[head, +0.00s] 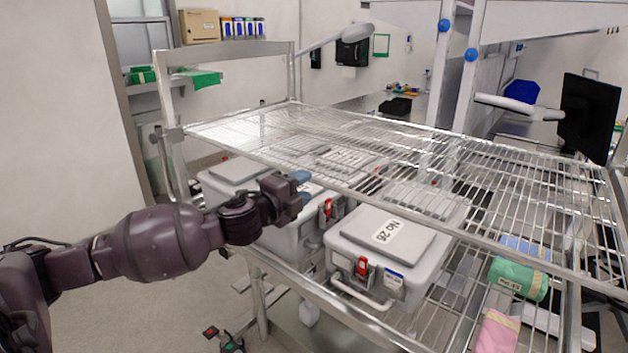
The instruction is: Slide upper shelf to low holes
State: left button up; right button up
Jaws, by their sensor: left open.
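The upper shelf (391,144) is a metal wire rack, spanning the cart from the left post to the right edge. It lies above a lower shelf (447,319) that holds grey lidded containers. My left gripper (302,188) is open, with blue fingertips. It is at the front side of the rack, just below the front rail in the picture, over the grey containers. Whether it touches the rail I cannot tell. The holes are not clear in this view. My right gripper is not in view.
A grey container labelled No 26 (378,246) and another grey container (238,172) stand under the upper shelf. Green (519,279) and pink (496,332) packages lie at the right. The cart's upright post (168,151) stands at the left. Open floor shows at the lower left.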

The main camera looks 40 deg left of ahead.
aim_at(312, 182)
pick_arm(q)
jog(key=shift+w+d, duration=0.2)
jog(key=shift+w, duration=2)
grip_shut()
